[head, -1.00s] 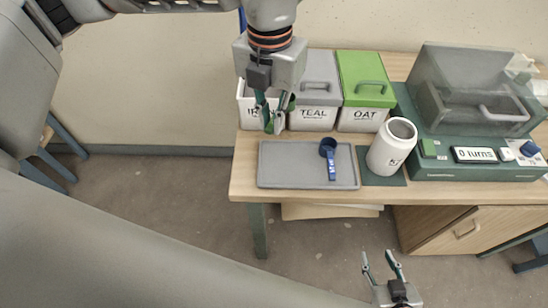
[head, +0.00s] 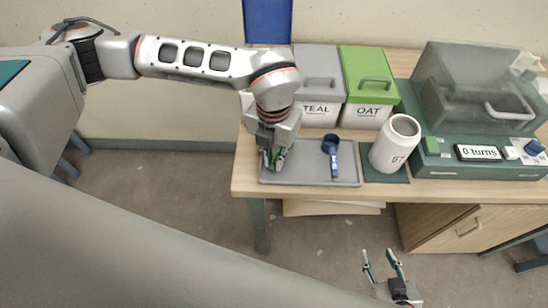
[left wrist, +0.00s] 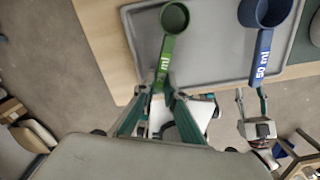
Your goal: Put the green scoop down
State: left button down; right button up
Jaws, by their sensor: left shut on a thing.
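The green scoop (left wrist: 165,50) is in my left gripper (left wrist: 158,88), its handle between the fingertips and its round cup pointing away. In the head view my left gripper (head: 273,162) is low over the left part of the grey tray (head: 310,178), and only a bit of green shows there. I cannot tell if the scoop touches the tray. A blue scoop marked 50 ml (head: 332,158) lies on the tray to the right; it also shows in the left wrist view (left wrist: 263,45). My right gripper (head: 382,258) is open and empty in front of the table.
A TEAL bin (head: 319,80) and a green-lidded OAT bin (head: 367,85) stand behind the tray. A raised blue panel (head: 267,22) is behind my left arm. A white jar (head: 394,150) stands right of the tray, beside a machine reading 0 turns (head: 477,153).

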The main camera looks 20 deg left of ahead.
pick_arm(q)
jog(key=shift+f, duration=0.2)
jog(key=c, duration=2.1)
grip_release()
notch_tip(320, 180, up, 12)
jog(key=shift+r, duration=0.15)
